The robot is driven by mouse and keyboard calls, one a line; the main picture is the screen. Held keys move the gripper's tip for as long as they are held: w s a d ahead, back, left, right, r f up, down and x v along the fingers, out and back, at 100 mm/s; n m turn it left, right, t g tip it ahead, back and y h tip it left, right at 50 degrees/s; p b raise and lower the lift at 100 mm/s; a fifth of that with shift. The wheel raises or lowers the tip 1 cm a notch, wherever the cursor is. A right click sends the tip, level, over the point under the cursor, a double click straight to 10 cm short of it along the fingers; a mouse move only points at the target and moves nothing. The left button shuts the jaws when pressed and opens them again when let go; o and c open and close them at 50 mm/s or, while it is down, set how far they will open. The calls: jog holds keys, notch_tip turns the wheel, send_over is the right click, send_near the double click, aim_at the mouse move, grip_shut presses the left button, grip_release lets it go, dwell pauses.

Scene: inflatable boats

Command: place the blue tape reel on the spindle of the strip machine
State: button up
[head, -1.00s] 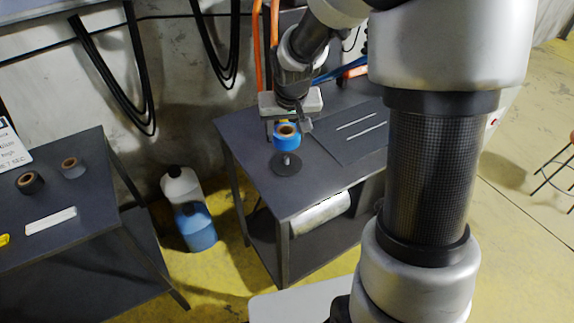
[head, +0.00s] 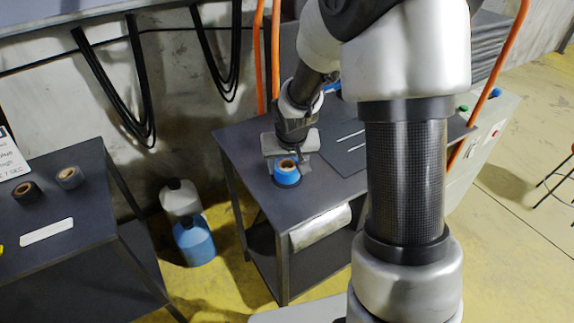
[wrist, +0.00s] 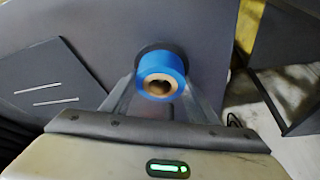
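The blue tape reel (head: 286,174) has a brown cardboard core and is upright, with its hole facing up. It also shows in the wrist view (wrist: 162,72), between the two fingers of my gripper (wrist: 160,85). My gripper (head: 288,160) is shut on the reel. The reel is over the dark round base (wrist: 143,51) of the spindle on the strip machine's table (head: 240,150). The spindle post is hidden by the reel; a dark shape shows inside the core. I cannot tell whether the reel rests on the base.
A side table at left holds a black reel (head: 25,192), a grey reel (head: 69,178) and a white strip (head: 46,231). A white jug (head: 181,200) and a blue jug (head: 194,242) stand on the floor between tables. A silvery roll (head: 320,227) hangs under the machine's top.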

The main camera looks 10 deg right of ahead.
jog(key=o, duration=0.3)
